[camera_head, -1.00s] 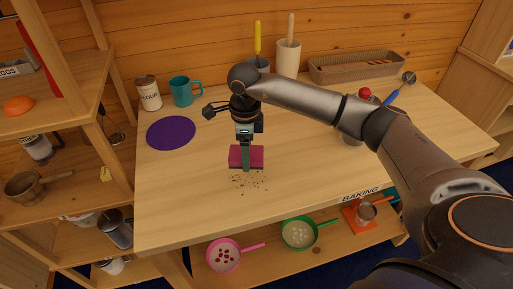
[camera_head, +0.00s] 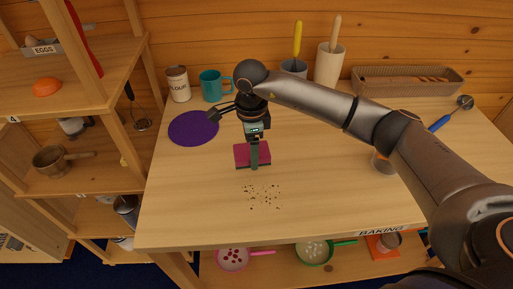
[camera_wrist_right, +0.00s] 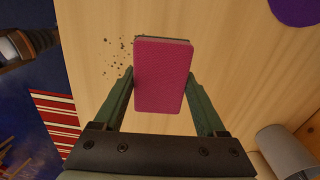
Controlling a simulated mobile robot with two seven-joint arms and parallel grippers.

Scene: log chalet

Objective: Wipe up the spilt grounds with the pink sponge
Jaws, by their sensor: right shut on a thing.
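The pink sponge (camera_head: 243,155) is held in my right gripper (camera_head: 254,160), whose two fingers close on its sides in the right wrist view (camera_wrist_right: 160,95). The sponge has a pink face and a thin greyish layer along one edge. I cannot tell whether it touches the table. The spilt grounds (camera_head: 262,195) are scattered dark specks on the wooden table (camera_head: 330,205), a little nearer the front edge than the sponge and apart from it. Some grounds (camera_wrist_right: 117,56) show beside the sponge in the right wrist view. My left gripper is not in view.
A purple mat (camera_head: 193,128), a flour canister (camera_head: 177,84) and a teal mug (camera_head: 215,86) are left of my arm. Utensil holders (camera_head: 329,65) and a basket (camera_head: 405,83) line the back. A metal cup (camera_head: 383,162) stands partly behind my arm.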

